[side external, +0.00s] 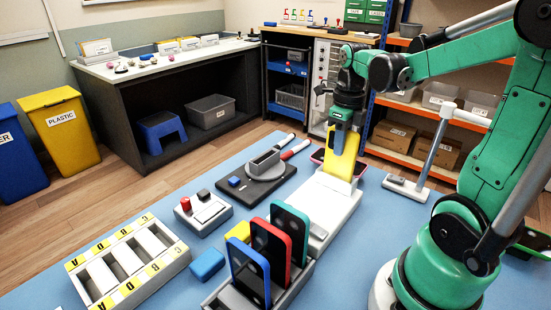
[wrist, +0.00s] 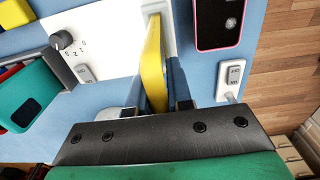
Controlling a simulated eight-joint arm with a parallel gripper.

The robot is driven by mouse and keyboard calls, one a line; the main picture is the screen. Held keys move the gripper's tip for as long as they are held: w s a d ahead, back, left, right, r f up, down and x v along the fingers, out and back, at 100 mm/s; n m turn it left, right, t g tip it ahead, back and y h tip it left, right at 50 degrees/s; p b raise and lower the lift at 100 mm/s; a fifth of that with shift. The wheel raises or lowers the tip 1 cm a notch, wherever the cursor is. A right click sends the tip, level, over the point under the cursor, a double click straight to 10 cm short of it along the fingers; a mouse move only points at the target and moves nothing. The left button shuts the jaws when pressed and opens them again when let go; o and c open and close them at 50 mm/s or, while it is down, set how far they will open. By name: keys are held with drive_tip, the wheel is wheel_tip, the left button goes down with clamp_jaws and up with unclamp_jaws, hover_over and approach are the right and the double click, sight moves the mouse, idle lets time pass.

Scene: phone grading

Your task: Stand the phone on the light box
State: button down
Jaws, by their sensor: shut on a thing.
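A yellow phone (side external: 342,158) is gripped near its upper end by my gripper (side external: 346,128) and hangs roughly upright, leaning a little. Its lower end is at the far end of the white light box (side external: 325,196); I cannot tell whether it touches. In the wrist view the yellow phone (wrist: 153,66) shows edge-on between the blue fingers of my gripper (wrist: 160,92), over the white panel of the light box (wrist: 105,30), which has a black dial and a switch. The wrist housing hides the lower part of that view.
Blue, red and teal phones (side external: 291,232) stand in a rack in front of the light box. A pink-edged phone or tray (wrist: 218,22) lies just beyond it. A white stand (side external: 428,160) is to the right. A lettered tray (side external: 128,262) and red-button box (side external: 203,210) are left.

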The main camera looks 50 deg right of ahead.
drive_tip(key=shift+c, duration=2.1)
unclamp_jaws()
drive_tip(key=shift+r, duration=0.15)
drive_tip(key=shift+r, duration=0.6)
drive_tip(key=shift+r, duration=0.75)
drive_tip(key=shift+r, duration=0.75)
